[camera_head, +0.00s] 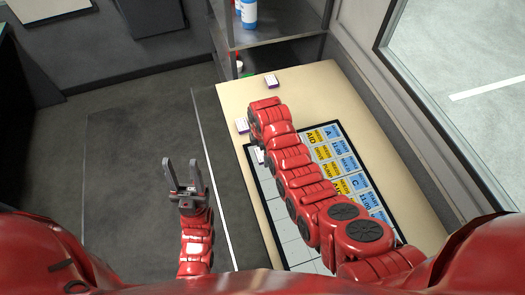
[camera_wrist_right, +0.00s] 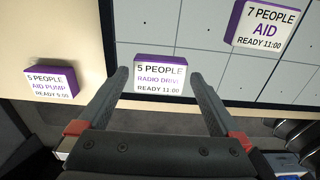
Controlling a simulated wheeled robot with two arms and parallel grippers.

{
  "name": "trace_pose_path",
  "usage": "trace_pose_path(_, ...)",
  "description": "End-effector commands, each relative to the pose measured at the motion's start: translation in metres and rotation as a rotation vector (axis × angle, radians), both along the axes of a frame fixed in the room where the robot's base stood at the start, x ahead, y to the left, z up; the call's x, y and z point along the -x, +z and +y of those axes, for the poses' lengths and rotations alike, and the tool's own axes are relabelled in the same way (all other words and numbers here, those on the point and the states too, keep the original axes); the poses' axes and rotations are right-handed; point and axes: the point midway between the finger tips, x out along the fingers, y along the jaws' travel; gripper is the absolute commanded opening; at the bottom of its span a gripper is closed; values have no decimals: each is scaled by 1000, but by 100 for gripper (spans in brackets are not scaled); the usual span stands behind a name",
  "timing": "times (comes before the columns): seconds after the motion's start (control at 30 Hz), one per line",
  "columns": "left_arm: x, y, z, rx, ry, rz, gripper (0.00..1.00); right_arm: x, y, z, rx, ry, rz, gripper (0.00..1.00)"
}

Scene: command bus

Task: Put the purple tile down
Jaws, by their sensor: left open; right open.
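A white tile with purple sides, reading "5 PEOPLE RADIO DRIVE READY 11:00" (camera_wrist_right: 160,75), lies between the fingertips of my right gripper (camera_wrist_right: 159,78) in the right wrist view. The fingers are spread, one on each side of it. Whether they touch it I cannot tell. In the head view my right arm hides the right gripper; a purple-sided tile (camera_head: 242,125) shows left of that arm's end, near the table's left edge. My left gripper (camera_head: 181,161) is open and empty, over the floor left of the table.
An "AID PUMP" tile (camera_wrist_right: 50,82) lies on the cream table (camera_head: 305,85); a "7 PEOPLE AID" tile (camera_wrist_right: 264,26) lies on the gridded board (camera_head: 277,209). Blue and yellow cards (camera_head: 345,165) cover the board's right part. A metal shelf (camera_head: 280,32) stands beyond the table.

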Motion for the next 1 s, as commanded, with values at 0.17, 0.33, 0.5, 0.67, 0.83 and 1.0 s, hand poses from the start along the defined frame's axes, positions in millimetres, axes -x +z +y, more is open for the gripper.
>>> trace_pose_path(0.17,0,-5,0,0,0,0,50,-2,11,1,-2,1,-5,100)
trace_pose_path(0.33,0,-15,0,0,0,0,50,-1,34,1,-3,1,-5,100)
trace_pose_path(0.5,0,-7,0,0,0,1,50,-1,79,0,-2,0,-4,100)
trace_pose_path(0.67,0,20,0,0,0,-1,50,0,107,0,-1,-1,-1,100)
trace_pose_path(0.83,0,33,0,0,0,0,50,0,121,1,-1,1,0,100)
trace_pose_path(1.0,0,35,0,0,0,0,50,0,123,0,0,1,0,100)
